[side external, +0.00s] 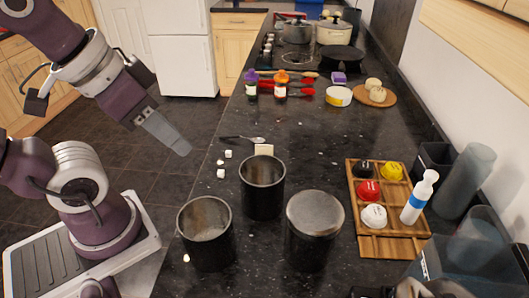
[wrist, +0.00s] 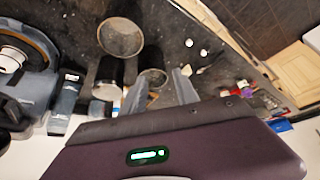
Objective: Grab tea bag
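A small beige square (side external: 263,150), possibly the tea bag, shows just behind the middle dark canister (side external: 262,190) on the black granite counter.
An open canister (side external: 207,232) and a lidded one (side external: 314,235) stand at the front. White cubes (side external: 221,173) and a spoon (side external: 243,139) lie near the counter's left edge. A wooden tray (side external: 392,247) holds colored pods and a white bottle (side external: 419,197). The counter's middle is mostly clear.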

